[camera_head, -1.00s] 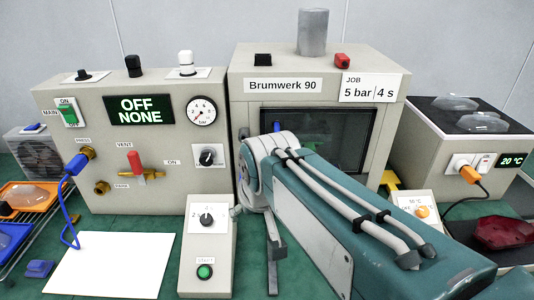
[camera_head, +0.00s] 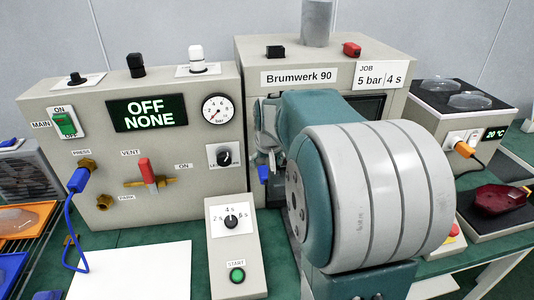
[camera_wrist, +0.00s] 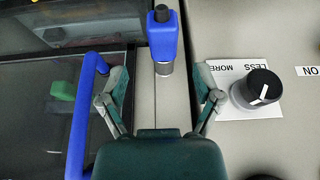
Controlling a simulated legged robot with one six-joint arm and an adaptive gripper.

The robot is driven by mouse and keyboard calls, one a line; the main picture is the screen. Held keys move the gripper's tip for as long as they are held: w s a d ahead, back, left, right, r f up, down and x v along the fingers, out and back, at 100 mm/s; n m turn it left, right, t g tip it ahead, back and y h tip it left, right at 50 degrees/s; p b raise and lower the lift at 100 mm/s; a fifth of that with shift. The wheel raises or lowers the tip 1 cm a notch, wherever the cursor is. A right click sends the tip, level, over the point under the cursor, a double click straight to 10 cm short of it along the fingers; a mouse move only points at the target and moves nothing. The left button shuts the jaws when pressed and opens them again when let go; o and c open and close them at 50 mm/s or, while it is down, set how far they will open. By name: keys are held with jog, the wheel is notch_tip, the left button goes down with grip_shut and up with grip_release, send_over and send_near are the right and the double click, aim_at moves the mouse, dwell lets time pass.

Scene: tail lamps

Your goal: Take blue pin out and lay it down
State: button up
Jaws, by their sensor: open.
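The blue pin (camera_wrist: 164,38) stands in a metal socket on the beige frame strip beside the dark door window, in the wrist view. It has a black tip. In the head view, a blue piece that looks like the pin (camera_head: 263,175) shows just below my gripper. My gripper (camera_wrist: 162,88) is open and empty. Its two fingers are spread on either side of the strip, and the pin lies beyond them, toward the top of the wrist view. The fingers appear apart from the pin. In the head view, my arm hides most of the machine door.
A blue curved door handle (camera_wrist: 84,115) lies close to the left finger in the wrist view. A black knob (camera_wrist: 256,90) stands near the right finger. A white sheet (camera_head: 130,270) lies bare on the green bench.

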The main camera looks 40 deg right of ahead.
aim_at(264, 171)
jog(key=x, duration=0.4)
jog(key=shift+w+a+f, duration=0.15)
jog(key=shift+a+f, duration=0.2)
jog(key=shift+w+d+f, duration=0.1)
jog(key=shift+d+f, duration=0.05)
jog(key=shift+f, duration=0.1)
jog(key=shift+d, duration=0.1)
grip_shut()
